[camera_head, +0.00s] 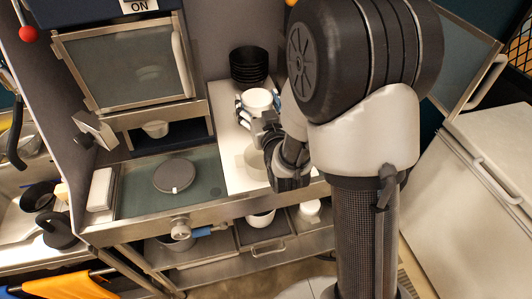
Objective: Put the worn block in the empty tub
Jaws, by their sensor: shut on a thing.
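My gripper (259,108) is over the white counter, with its fingers on both sides of a white round tub (258,98). It is shut on this tub. The tub's inside is too small to read clearly. A second pale round container (256,160) stands on the white counter nearer the front, partly hidden by my arm. No block is clearly recognisable as the worn one. A pale rectangular block-like thing (101,189) stands at the left end of the green-grey worktop, and a small beige piece (62,192) lies by the sink.
A stack of black bowls (249,64) stands behind my gripper. A dark round lid or plate (174,175) lies on the worktop (135,202). A glass-fronted cabinet (125,60) rises behind it. A lower shelf holds a white bowl (260,219) and a pan (176,241).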

